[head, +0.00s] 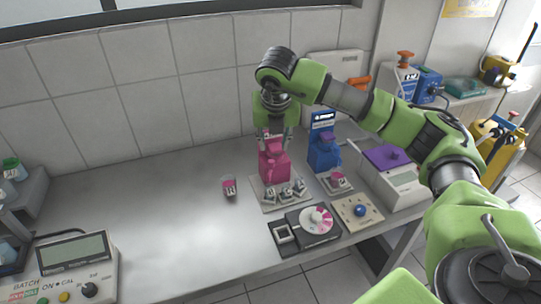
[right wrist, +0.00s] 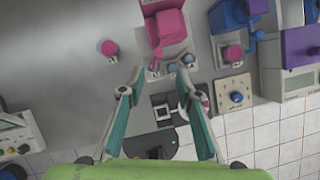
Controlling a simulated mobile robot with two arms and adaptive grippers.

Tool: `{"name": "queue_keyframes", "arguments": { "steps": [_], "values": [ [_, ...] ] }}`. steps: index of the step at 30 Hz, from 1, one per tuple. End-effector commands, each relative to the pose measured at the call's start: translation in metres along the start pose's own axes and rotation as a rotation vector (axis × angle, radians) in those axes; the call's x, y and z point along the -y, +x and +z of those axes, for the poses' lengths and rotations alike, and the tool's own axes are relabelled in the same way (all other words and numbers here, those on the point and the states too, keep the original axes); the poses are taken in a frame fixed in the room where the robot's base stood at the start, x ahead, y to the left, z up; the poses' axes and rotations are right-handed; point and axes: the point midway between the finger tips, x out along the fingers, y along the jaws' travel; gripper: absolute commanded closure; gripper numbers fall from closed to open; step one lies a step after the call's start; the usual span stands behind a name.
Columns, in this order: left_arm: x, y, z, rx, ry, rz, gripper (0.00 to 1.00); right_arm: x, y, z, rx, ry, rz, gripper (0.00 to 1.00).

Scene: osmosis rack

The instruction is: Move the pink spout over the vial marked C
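A pink dispenser (head: 275,165) stands on a pale base plate at the middle of the table. In the right wrist view its pink body (right wrist: 169,28) is at the top, and a small pink spout (right wrist: 157,54) reaches down toward several small vials (right wrist: 171,68) in front of it. The vials (head: 285,191) also show in the head view; I cannot read their letters surely. My right gripper (head: 275,135) points down over the dispenser. In the right wrist view its fingers (right wrist: 156,90) are wide apart with nothing between them. My left gripper is in neither view.
A blue dispenser (head: 322,145) stands to the right. A pink-topped cup (head: 228,187) is left of the pink dispenser. A round dial plate (head: 316,220), a blue-knob plate (head: 360,210) and a purple-topped scale (head: 390,158) are nearby. The table's left middle is clear.

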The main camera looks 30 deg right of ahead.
Motion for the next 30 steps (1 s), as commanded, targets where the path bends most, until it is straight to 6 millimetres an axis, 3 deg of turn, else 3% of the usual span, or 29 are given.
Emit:
{"name": "queue_keyframes", "arguments": {
  "steps": [3,6,15,27,28,30],
  "values": [
    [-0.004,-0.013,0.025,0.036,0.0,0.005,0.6,0.001,0.025,0.0,-0.005,-0.001,-0.003,0.69],
    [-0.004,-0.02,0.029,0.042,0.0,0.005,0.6,0.001,0.046,0.0,-0.005,-0.001,-0.003,0.69],
    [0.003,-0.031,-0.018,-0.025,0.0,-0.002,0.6,-0.001,0.093,0.0,-0.003,-0.002,0.002,0.69],
    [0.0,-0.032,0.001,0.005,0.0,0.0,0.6,-0.001,0.103,-0.001,-0.001,-0.002,0.003,0.69],
    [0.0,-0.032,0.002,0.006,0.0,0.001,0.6,-0.001,0.103,-0.001,-0.001,-0.002,0.003,0.71],
    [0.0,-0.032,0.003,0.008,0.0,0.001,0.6,-0.001,0.103,-0.001,-0.001,-0.002,0.003,0.89]
  ]
}}
